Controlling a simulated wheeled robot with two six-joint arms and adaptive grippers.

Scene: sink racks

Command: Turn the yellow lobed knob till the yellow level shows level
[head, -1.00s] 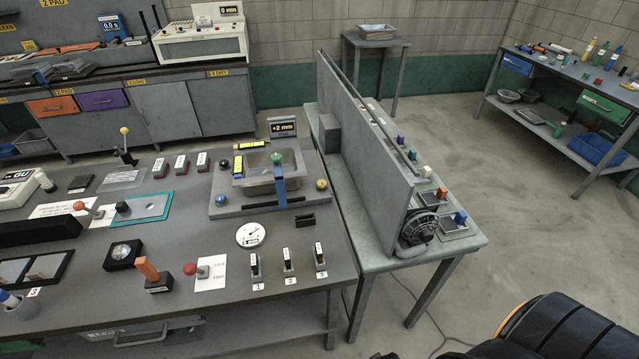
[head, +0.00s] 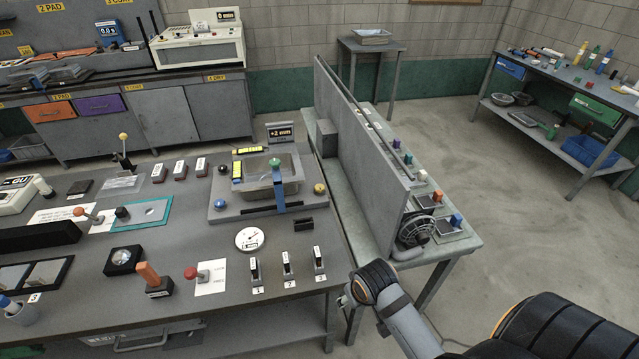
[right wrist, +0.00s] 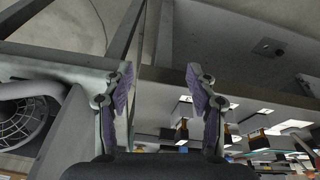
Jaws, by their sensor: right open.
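The display (head: 280,133) behind the sink reads +2 mm. My right arm comes in from the lower right in the head view, apart from the knob. In the right wrist view my right gripper (right wrist: 160,85) is open and empty, its purple pads wide apart. My left gripper is not in view.
A blue knob (head: 220,204) and a green knob (head: 274,162) share the sink plate; a blue upright piece (head: 278,180) stands at the basin. Small labelled switches (head: 287,264) stand in front. A tall grey panel (head: 355,150) rises to the right.

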